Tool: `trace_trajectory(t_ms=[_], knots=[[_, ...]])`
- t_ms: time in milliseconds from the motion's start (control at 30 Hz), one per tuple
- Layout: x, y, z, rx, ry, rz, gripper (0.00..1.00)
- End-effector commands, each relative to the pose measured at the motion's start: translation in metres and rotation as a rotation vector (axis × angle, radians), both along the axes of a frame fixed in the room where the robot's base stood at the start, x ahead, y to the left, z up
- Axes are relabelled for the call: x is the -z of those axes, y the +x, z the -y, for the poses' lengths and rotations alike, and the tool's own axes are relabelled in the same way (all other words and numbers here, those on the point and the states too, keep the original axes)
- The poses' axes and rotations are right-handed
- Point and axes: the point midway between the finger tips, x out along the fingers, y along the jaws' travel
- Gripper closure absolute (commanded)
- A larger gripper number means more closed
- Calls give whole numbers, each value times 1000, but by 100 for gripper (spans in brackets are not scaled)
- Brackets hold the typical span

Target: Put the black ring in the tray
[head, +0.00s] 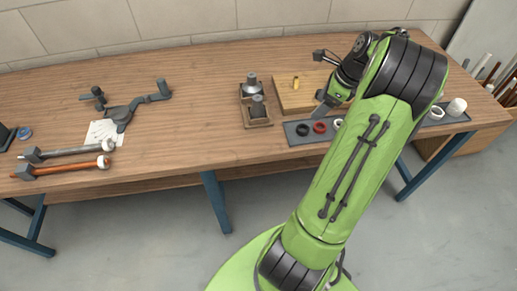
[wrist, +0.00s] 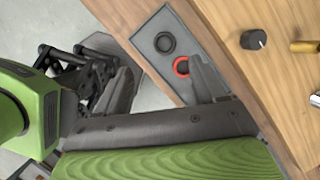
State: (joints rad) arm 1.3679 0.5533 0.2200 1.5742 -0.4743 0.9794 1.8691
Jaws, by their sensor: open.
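The black ring (head: 302,129) lies flat at the left end of a long grey tray or mat (head: 290,140) along the bench's front edge. It shows whole in the wrist view (wrist: 164,43), on the same grey surface (wrist: 146,42). A red ring (head: 320,127) lies right beside it and is partly covered by a finger in the wrist view (wrist: 181,67). The black ring appears beyond the fingertips. My arm hides the middle of the grey strip.
A wooden holder (head: 258,123) with dark metal fittings stands left of the wooden board (head: 292,104), which carries a brass piece (head: 296,83). A pale ring (head: 437,113) and white cylinder (head: 456,107) are at right.

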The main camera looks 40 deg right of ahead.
Motion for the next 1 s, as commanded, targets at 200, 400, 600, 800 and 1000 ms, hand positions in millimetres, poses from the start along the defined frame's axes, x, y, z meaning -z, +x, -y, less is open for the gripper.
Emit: trace_trajectory(t_ms=[200, 400, 600, 800, 1000], knots=[[-69, 50, -142, -730, -326, 0, 30], [-110, 9, -288, -1580, -709, 76, 30], [-104, -65, -351, -2249, -1039, 207, 30], [-96, -84, -359, -2428, -1131, 249, 30], [-99, -83, -359, -2425, -1130, 247, 30]])
